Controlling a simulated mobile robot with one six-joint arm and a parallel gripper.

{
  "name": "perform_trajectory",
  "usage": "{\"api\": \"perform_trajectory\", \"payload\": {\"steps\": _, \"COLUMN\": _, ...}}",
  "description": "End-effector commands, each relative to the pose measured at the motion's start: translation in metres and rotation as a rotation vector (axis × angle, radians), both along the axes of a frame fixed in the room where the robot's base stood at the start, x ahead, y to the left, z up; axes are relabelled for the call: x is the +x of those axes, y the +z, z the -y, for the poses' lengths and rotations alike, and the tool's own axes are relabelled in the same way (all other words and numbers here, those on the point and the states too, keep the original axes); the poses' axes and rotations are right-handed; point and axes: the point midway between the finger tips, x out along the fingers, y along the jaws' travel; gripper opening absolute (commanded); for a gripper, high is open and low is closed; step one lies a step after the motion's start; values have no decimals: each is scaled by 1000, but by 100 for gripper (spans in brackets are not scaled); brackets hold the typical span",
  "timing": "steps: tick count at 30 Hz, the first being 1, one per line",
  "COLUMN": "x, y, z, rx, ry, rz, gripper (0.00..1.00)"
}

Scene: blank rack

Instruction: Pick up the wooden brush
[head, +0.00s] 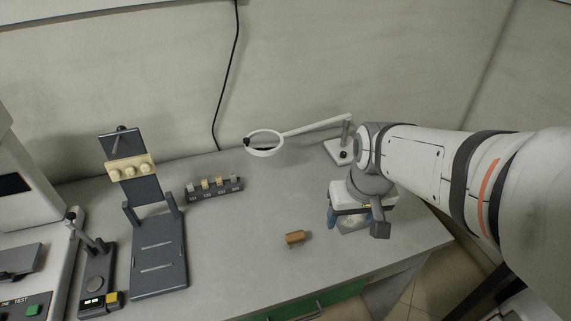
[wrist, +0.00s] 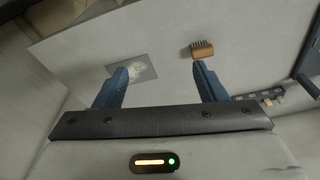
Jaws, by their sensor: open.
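The wooden brush (head: 295,238) is a small brown block with bristles, lying alone on the grey table near its front edge. In the wrist view the brush (wrist: 202,49) shows beyond the tip of the right-hand finger. My gripper (wrist: 160,72) is open and empty, with two blue fingers spread apart. In the head view my gripper (head: 346,222) is above the table to the right of the brush, apart from it, and my arm partly hides the fingers.
A rack of small blocks (head: 214,188), a dark stand (head: 158,255) and a control box (head: 97,290) are left. A ring-headed lamp (head: 265,143) stands behind. Table around the brush is clear.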

Motion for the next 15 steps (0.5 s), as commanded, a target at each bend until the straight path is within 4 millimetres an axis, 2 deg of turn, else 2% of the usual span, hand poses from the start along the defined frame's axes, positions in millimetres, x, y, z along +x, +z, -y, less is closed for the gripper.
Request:
{"api": "perform_trajectory", "payload": {"steps": 3, "x": 28, "y": -24, "z": -26, "rx": -5, "ry": 64, "rz": -60, "gripper": 73}}
{"api": "perform_trajectory", "payload": {"steps": 7, "x": 53, "y": -54, "z": -54, "rx": -14, "ry": 123, "rz": -106, "gripper": 73}}
{"api": "perform_trajectory", "payload": {"steps": 12, "x": 70, "y": -90, "z": -84, "rx": -27, "ry": 181, "rz": -151, "gripper": 73}}
{"api": "perform_trajectory", "payload": {"steps": 15, "x": 75, "y": -103, "z": -95, "rx": -31, "ry": 199, "rz": -166, "gripper": 73}}
